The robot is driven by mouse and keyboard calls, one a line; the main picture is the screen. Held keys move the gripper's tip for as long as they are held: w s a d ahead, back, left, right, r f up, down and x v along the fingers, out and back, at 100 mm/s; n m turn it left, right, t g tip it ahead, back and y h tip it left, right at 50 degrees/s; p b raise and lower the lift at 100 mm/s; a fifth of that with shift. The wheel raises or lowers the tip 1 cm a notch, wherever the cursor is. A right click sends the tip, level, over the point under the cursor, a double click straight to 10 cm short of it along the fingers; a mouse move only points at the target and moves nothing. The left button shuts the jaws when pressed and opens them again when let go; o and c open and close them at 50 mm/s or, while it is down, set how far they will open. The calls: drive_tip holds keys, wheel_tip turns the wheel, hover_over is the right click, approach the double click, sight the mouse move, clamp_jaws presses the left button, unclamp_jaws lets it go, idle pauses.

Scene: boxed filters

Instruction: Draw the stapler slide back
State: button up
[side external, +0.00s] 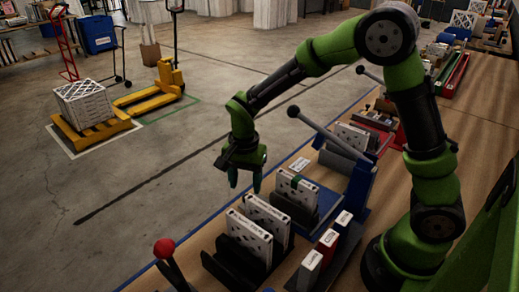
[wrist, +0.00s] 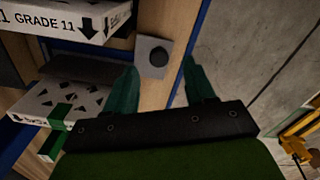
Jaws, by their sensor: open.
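A blue lever device (side external: 361,186), which looks like the stapler, stands on the bench with a long grey handle (side external: 330,135) raised and a black ball at its end. Its flat blue base (side external: 328,205) extends left under a white filter box (side external: 296,188) with a green band. My gripper (side external: 245,182) is open and empty, pointing down, just left of that box near the bench's blue edge. In the wrist view a black round knob on a grey plate (wrist: 153,55) lies ahead of my open fingers (wrist: 161,78), roughly between them. I cannot tell which part is the slide.
Filter boxes (side external: 262,222) stand in a black rack (side external: 230,262) at the front. Small labelled boxes (side external: 327,243) stand right of it. A red-knobbed lever (side external: 164,249) rises at the front edge. Left of the bench is open floor with a yellow pallet truck (side external: 160,92).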

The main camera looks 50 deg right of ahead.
wheel_tip(320, 180, up, 12)
drive_tip(key=shift+r, duration=0.25)
idle(0.3)
drive_tip(key=s+d+r+n+t+y, duration=0.1)
drive_tip(key=s+r+n+t, duration=0.1)
drive_tip(key=s, duration=0.6)
drive_tip(key=s+d+r+n+t+y, duration=0.1)
drive_tip(key=s+d+r+n+t, duration=0.1)
drive_tip(key=s+n+t, duration=0.3)
drive_tip(key=s+n, duration=0.2)
drive_tip(key=shift+s+r, duration=0.4)
